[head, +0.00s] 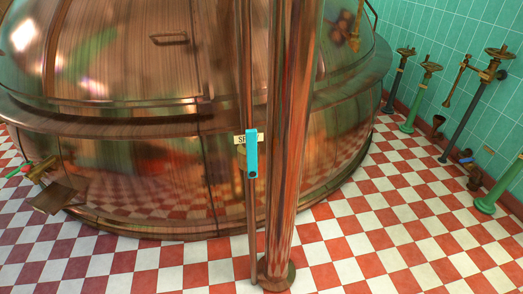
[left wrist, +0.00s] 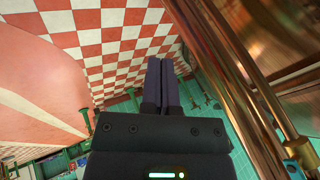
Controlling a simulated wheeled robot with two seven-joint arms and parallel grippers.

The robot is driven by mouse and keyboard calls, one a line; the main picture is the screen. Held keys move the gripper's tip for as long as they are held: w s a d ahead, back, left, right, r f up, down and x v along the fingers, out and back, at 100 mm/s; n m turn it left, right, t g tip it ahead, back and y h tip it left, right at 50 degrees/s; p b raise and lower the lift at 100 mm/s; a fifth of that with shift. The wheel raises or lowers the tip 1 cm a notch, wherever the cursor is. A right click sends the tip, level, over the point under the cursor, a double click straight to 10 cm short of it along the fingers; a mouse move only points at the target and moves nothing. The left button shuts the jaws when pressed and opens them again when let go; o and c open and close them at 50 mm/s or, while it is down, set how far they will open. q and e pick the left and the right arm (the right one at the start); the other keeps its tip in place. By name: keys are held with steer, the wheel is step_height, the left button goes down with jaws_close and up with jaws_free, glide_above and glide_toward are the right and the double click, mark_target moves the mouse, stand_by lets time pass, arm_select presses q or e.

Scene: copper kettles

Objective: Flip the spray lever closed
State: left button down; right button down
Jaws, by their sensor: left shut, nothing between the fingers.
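The spray lever (head: 251,153) is a bright cyan upright bar on a thin copper pipe, in the middle of the head view. A small cream label (head: 240,138), partly covered by the lever, begins with "SP". My left gripper (left wrist: 162,62) shows only in the left wrist view, with its dark fingers together and empty. Copper pipes pass to its right there, apart from the fingers in the picture. My right gripper is in neither view.
A thick copper post (head: 291,150) stands just right of the lever. A large copper kettle (head: 130,150) fills the space behind it. Green and grey standpipes with brass valves (head: 430,67) line the tiled wall at right. The checkered floor (head: 345,240) in front is mostly clear.

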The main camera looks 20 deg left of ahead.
mark_target(252, 156)
arm_select(q)
steer(key=w+d+r+m+t+y, duration=0.1)
steer(key=w+d+r+m+t, duration=0.15)
steer(key=w+r, duration=0.6)
steer(key=w+d+r+m+t, duration=0.15)
steer(key=w+r+t, duration=0.25)
steer(key=w+r, duration=0.4)
steer(key=w+r+m+t+y, duration=0.1)
steer(key=w+r+t, duration=0.1)
steer(key=r, duration=0.6)
steer(key=w+r+t, duration=0.1)
steer(key=r+t, duration=0.1)
steer(key=r, duration=0.7)
steer(key=shift+w+a+m+y, duration=0.3)
steer(key=shift+w+m+y, duration=0.05)
steer(key=shift+m+y, duration=0.05)
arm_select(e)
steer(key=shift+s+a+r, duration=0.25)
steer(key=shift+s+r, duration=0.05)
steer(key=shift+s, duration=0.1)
arm_select(q)
steer(key=shift+t, duration=0.25)
